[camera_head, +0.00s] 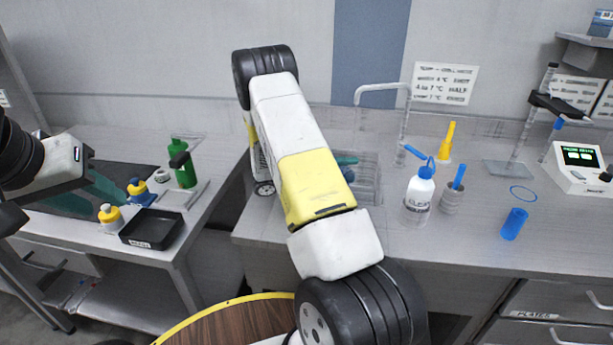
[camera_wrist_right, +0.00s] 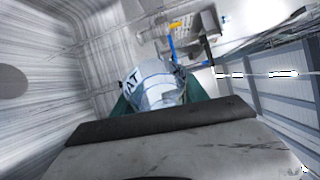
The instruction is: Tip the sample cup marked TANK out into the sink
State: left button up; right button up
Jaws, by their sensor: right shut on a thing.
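My right gripper (camera_wrist_right: 160,105) is shut on a pale, translucent sample cup (camera_wrist_right: 158,80) between its teal fingers. Part of a dark-lettered label shows on the cup, but I cannot read the whole word. In the right wrist view the grey sink wall (camera_wrist_right: 60,125) and a dark round drain (camera_wrist_right: 12,82) are at the left. In the head view my right arm hides the cup and part of the sink (camera_head: 372,190); a teal fingertip (camera_head: 346,160) shows beside the arm. My left gripper (camera_head: 100,188) is over the left bench; its jaw opening is unclear.
A tall tap (camera_head: 404,120) stands behind the sink. A wash bottle (camera_head: 419,190), grey pot (camera_head: 451,198), blue cylinder (camera_head: 514,224) and meter (camera_head: 580,165) stand right of it.

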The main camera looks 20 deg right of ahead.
jog(key=shift+w+r+n, duration=0.1)
jog(key=shift+r+n, duration=0.3)
jog(key=shift+r, duration=0.15)
